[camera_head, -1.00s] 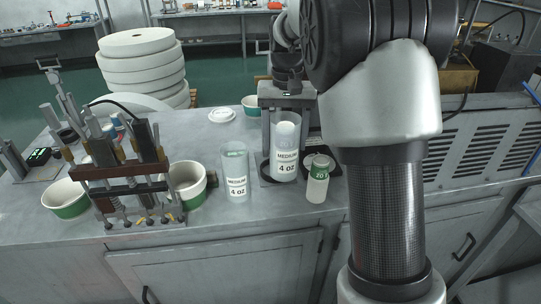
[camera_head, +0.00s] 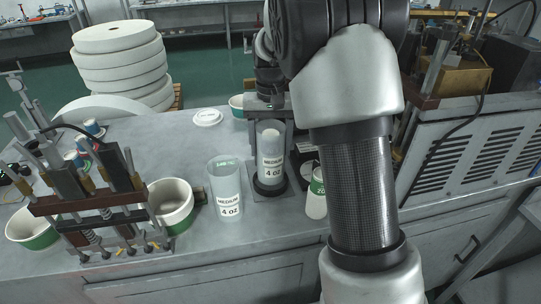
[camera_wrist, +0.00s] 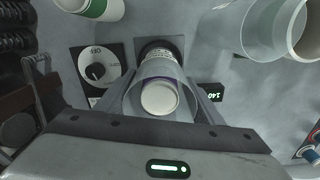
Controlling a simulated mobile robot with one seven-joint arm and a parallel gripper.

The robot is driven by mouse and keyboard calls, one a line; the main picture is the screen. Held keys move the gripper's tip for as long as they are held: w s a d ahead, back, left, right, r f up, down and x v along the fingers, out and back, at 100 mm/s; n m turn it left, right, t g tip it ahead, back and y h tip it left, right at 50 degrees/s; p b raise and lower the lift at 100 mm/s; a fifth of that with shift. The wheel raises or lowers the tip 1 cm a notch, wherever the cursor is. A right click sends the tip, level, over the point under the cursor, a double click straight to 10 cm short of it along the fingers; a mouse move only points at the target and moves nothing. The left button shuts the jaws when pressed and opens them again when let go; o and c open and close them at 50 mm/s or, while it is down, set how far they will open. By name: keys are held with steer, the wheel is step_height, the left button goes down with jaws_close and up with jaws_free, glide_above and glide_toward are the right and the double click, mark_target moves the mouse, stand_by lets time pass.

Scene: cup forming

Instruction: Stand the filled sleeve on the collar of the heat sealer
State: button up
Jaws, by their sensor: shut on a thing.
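The filled sleeve (camera_head: 271,163), a clear tube labelled "MEDIUM 4 OZ" with white contents, is upright at the heat sealer. Its lower end lines up with the sealer's black collar (camera_head: 269,189); I cannot tell whether it rests on it or is just above. In the wrist view I look down into the sleeve (camera_wrist: 161,99) and see a round white top inside. My gripper (camera_wrist: 163,86) is shut on the sleeve, one finger on each side. In the head view my arm partly hides the sealer.
A second labelled sleeve (camera_head: 224,186) stands just left. A green-and-white bottle (camera_head: 316,203) is close right, partly behind my arm. White-and-green tubs (camera_head: 171,205) and a clamp fixture (camera_head: 100,205) stand further left. The wrist view shows a knob box (camera_wrist: 96,72) and a lit display (camera_wrist: 212,92).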

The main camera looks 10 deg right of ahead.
steer(key=shift+w+f, duration=0.1)
steer(key=shift+f, duration=1.5)
steer(key=shift+f, duration=0.15)
steer(key=o, duration=1.1)
